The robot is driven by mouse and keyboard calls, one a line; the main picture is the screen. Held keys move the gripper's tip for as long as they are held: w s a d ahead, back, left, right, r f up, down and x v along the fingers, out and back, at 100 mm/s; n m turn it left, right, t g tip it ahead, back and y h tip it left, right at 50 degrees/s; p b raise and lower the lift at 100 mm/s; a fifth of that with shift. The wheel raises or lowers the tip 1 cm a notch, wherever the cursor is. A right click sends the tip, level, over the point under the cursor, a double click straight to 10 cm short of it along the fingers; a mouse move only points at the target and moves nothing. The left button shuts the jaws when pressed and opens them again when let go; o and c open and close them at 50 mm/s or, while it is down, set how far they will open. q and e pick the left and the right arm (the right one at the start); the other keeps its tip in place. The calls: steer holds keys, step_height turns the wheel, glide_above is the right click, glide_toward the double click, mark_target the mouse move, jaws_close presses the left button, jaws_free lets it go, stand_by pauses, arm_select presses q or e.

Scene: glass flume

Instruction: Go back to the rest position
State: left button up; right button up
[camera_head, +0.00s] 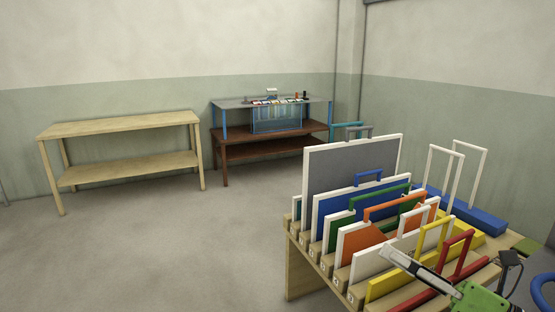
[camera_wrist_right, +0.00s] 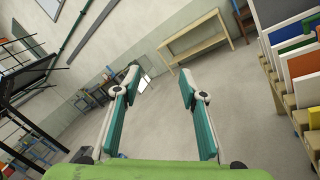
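My right gripper (camera_head: 405,262) shows at the lower right of the head view, in front of the rack of coloured panels. Its light finger points up and left from a green body. In the right wrist view my right gripper (camera_wrist_right: 158,84) is open, its two teal-padded fingers wide apart. Nothing is between them but the floor and room beyond. My left gripper is not in view.
A wooden rack (camera_head: 300,270) of upright panels and handled gates stands close at right. A bare wooden table (camera_head: 120,128) and a brown bench (camera_head: 262,150) with a glass tank (camera_head: 277,120) stand by the back wall. The floor (camera_head: 150,250) at left is clear.

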steer(key=d+f+m+t+h, duration=0.1)
steer(key=d+f+m+h, duration=0.3)
steer(key=f+m+h, duration=0.5)
steer(key=d+f+m+t+h, duration=0.1)
steer(key=d+f+m+h, duration=0.45)
steer(key=m, duration=0.75)
steer(key=s+a+f+m+g, duration=0.4)
steer(key=s+f+m+g, duration=0.5)
steer(key=s+f, duration=0.55)
steer(key=s+a+f+m+g+y, duration=0.1)
steer(key=s+a+f+m+g, duration=0.15)
steer(key=s+a, duration=0.2)
steer(key=s+a+f+m+g+y, duration=0.1)
steer(key=s+a+f+m, duration=0.1)
steer(key=s+a+f, duration=0.3)
steer(key=s+d+f+g, duration=0.1)
steer(key=s+f, duration=0.1)
steer(key=f, duration=1.1)
steer(key=s+d+f+g, duration=0.1)
steer(key=f, duration=1.2)
steer(key=s+d+f+n, duration=0.1)
steer(key=s+d+f, duration=0.2)
steer(key=s+f, duration=1.2)
steer(key=shift+s+d+g+h+p, duration=0.15)
steer(key=shift+s+g+h+p, duration=0.25)
steer(key=shift+s, duration=0.55)
